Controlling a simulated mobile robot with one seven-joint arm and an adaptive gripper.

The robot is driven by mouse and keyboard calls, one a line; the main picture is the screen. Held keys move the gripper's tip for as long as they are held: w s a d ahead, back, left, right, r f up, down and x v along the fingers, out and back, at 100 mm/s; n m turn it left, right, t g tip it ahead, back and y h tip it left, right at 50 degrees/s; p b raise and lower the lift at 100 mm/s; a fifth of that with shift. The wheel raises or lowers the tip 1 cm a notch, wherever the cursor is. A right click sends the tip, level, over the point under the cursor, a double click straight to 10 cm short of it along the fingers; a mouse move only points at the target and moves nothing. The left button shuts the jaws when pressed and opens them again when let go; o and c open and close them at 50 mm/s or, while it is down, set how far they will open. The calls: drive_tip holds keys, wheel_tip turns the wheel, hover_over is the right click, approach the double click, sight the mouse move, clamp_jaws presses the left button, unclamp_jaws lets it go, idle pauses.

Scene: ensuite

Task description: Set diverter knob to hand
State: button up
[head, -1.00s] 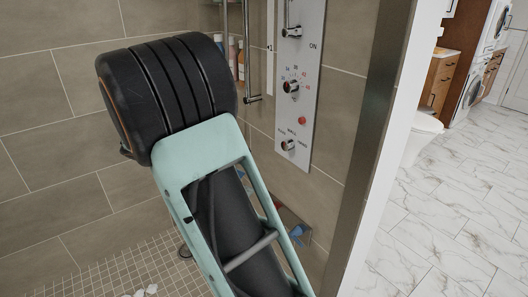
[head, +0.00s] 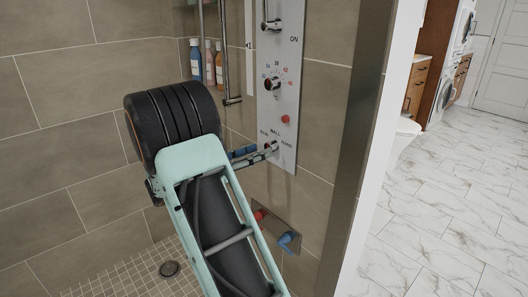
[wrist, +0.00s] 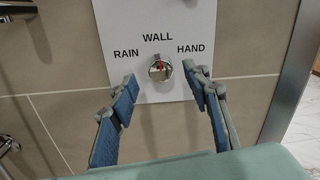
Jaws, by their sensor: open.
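The diverter knob (wrist: 160,68) is a small round chrome knob low on the white shower panel (wrist: 141,28). Labels RAIN, WALL and HAND stand at its left, top and right. A red mark on the knob appears to point up, toward WALL. My gripper (wrist: 160,77) is open, with one blue-padded fingertip on each side of the knob, the left one lower. I cannot tell whether either finger touches it. In the head view, my gripper (head: 258,153) reaches the panel's lower end and partly hides the knob.
Above the knob are a red button (head: 285,119) and a temperature dial (head: 272,84). A wall plate with red and blue handles (head: 288,241) sits below. Bottles (head: 209,64) stand on a niche shelf at left. A metal-edged wall end (head: 349,150) rises at right.

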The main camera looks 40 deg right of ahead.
sight(267, 147)
drive_tip(key=shift+w+d, duration=0.1)
drive_tip(key=shift+d, duration=1.55)
drive_tip(key=c, duration=1.2)
drive_tip(key=shift+o, duration=0.2)
drive_tip(key=shift+m+b, duration=3.85)
drive_tip(key=shift+m, duration=1.95)
